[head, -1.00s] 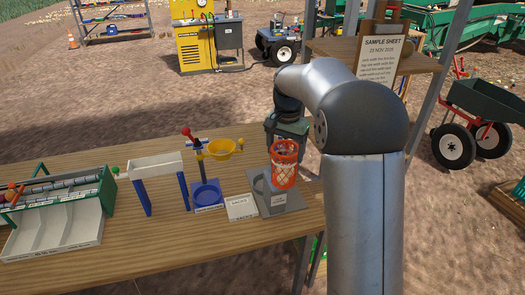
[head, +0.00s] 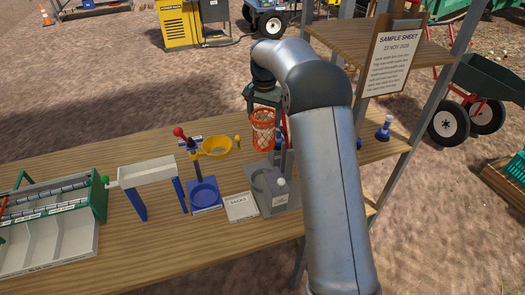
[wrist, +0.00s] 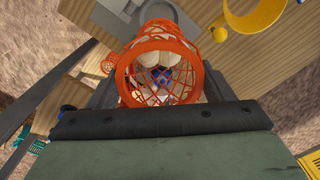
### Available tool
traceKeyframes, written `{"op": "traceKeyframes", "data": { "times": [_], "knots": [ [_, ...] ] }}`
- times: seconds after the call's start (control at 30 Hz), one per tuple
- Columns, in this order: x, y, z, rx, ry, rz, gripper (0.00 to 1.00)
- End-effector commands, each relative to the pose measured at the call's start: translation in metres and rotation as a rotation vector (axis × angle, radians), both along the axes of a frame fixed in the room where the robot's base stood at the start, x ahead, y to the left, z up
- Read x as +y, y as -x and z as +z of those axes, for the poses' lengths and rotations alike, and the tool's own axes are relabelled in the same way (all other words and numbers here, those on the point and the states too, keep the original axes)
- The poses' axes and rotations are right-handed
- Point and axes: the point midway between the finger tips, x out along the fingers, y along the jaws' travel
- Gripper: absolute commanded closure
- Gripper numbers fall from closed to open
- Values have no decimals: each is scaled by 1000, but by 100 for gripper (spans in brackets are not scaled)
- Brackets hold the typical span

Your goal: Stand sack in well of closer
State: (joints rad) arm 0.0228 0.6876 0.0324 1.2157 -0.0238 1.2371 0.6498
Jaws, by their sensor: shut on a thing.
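The sack (head: 263,130) is an orange net with a solid orange rim. It hangs upright, mouth up, from my gripper (head: 262,108), which is shut on it near the rim. In the wrist view the sack (wrist: 163,45) is seen from above, with pale round things inside it. The closer (head: 277,205) is a grey block on the bench with a rounded well at its left side and a white knob. The sack is above the closer, with a visible gap below it. The floor of the well is partly hard to see.
A flat tray labelled SACKS (head: 239,207) lies left of the closer. Further left are a yellow funnel (head: 215,147) over a blue base (head: 205,192), a white trough (head: 147,170) on blue legs, and a green-framed sorter (head: 98,205). A shelf with a sample sheet (head: 388,55) stands right.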

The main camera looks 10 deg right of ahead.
Motion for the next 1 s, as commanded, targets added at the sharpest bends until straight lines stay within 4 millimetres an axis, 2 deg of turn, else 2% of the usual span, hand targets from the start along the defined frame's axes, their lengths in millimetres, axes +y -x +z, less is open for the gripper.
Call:
{"op": "traceKeyframes", "data": {
  "times": [0.2, 0.6, 0.87, 1.0],
  "knots": [
    [0, 1, -28, 4, 1, 0, 59],
    [2, 1, -118, 2, 0, 2, 59],
    [2, 1, -136, 2, 0, 3, 59],
    [2, 1, -157, 4, 0, 4, 59]
  ]
}}
